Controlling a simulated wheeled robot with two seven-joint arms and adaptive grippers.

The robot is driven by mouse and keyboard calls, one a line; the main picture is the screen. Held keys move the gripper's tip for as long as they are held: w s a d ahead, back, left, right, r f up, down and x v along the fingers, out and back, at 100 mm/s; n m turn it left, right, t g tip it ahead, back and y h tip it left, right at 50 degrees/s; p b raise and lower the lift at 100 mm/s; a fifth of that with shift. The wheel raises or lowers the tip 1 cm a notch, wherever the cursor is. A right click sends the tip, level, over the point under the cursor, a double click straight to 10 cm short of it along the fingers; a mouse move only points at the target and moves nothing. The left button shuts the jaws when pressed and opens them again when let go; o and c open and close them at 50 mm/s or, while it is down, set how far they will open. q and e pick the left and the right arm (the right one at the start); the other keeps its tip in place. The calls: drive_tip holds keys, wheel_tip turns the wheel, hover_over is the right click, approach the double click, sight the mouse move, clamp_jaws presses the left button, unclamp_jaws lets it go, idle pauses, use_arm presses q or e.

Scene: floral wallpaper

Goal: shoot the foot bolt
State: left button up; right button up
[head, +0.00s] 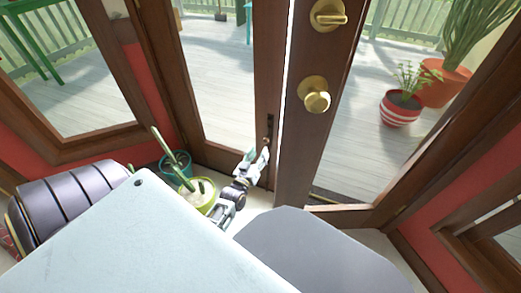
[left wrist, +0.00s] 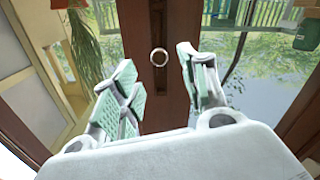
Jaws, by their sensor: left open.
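The foot bolt (head: 268,128) is a narrow dark fitting low on the edge stile of the left glazed wooden door leaf in the head view. In the left wrist view, a pale round ring (left wrist: 159,57), seemingly the bolt's pull, stands against the dark brown wood. My left gripper (head: 257,158) is just below and beside the bolt in the head view. In the left wrist view my left gripper (left wrist: 157,68) has its green-padded fingers spread, with the ring seen between and beyond them. Nothing is held; any contact cannot be told. My right gripper is not in view.
The right door leaf (head: 302,150) carries a brass lever (head: 328,15) and a brass knob (head: 315,96). A green pot (head: 199,196) and a teal pot (head: 175,170) stand by the left leaf, close to my left arm. Potted plants (head: 402,107) stand on the deck outside.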

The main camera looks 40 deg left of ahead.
use_arm(q)
drive_tip(key=shift+v, duration=1.15)
drive_tip(key=shift+a, duration=0.1)
